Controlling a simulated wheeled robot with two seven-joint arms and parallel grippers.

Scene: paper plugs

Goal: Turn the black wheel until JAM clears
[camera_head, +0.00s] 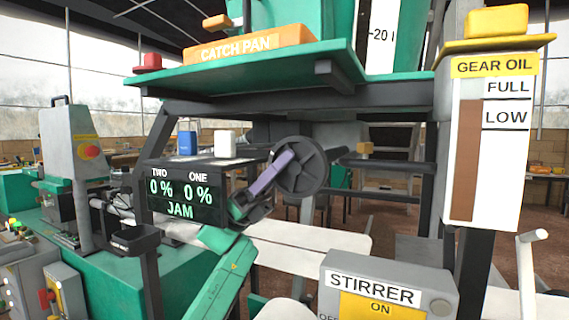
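The black wheel (312,178) stands upright in the middle of the head view, at the side of the machine. My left gripper (262,188) reaches up from below at the wheel's left side. A purple bar (270,173) runs from the gripper across the wheel's left part; whether it is a finger or a handle is unclear. It overlaps the wheel, but contact cannot be told. The fingertips are not clearly shown. My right gripper is not in view.
The green catch pan (225,70) juts out above the wheel. A GEAR OIL gauge (490,150) stands at right. A grey STIRRER box (385,292) is low in front. Blue (187,141) and white (225,144) blocks sit above the display.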

